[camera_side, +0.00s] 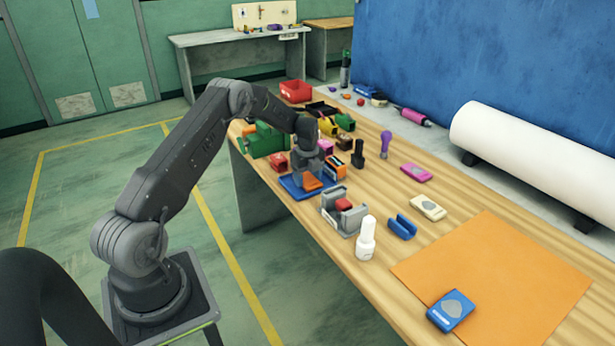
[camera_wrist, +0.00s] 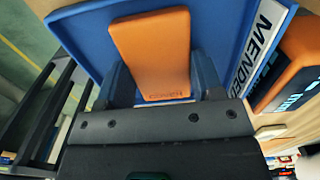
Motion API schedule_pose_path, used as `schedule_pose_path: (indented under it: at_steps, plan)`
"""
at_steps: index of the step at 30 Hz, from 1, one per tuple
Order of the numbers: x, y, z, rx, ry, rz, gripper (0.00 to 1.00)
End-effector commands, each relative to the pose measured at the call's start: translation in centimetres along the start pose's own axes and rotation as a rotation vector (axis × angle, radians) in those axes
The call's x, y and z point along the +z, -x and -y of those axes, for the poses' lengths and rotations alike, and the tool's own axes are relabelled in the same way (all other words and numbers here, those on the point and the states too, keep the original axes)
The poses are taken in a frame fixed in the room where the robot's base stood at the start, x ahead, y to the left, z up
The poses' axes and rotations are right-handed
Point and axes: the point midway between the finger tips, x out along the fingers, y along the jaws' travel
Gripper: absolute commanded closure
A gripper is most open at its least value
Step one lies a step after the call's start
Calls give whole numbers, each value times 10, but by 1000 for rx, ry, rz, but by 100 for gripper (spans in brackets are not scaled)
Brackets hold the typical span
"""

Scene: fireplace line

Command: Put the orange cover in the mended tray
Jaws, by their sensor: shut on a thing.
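The orange cover (camera_side: 313,182) is a flat piece with rounded corners, also large in the wrist view (camera_wrist: 152,48). My gripper (camera_side: 306,174) is shut on it, with a dark finger on each side of its lower end in the wrist view (camera_wrist: 162,84). The mended tray (camera_side: 294,191) is blue and shallow, on the wooden bench's near edge. In the wrist view the tray (camera_wrist: 215,25) lies behind the cover, its white label partly cut off. The cover is over the tray's floor, inside its rim in the picture; I cannot tell whether it touches the floor.
An orange and dark block (camera_side: 335,168) stands close right of the tray, a red piece (camera_side: 279,162) behind it. A grey holder (camera_side: 340,219) and white bottle (camera_side: 366,241) stand nearer the camera. An orange mat (camera_side: 490,280) is mostly bare, with a blue case (camera_side: 451,310) on it.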

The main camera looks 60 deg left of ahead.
Motion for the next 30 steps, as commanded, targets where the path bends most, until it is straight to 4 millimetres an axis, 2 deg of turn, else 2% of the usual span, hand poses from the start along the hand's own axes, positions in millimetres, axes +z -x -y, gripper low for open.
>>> schedule_pose_path:
  at_steps: [1, 9, 17, 23, 30]
  plan:
    - [0, -1, 0, 0, 0, 0, 37]
    - [0, 0, 0, 0, 0, 0, 14]
    - [0, 2, 0, 0, 0, 0, 14]
    - [0, 28, 1, -3, 0, 2, 14]
    - [0, 80, 1, -3, 0, 2, 14]
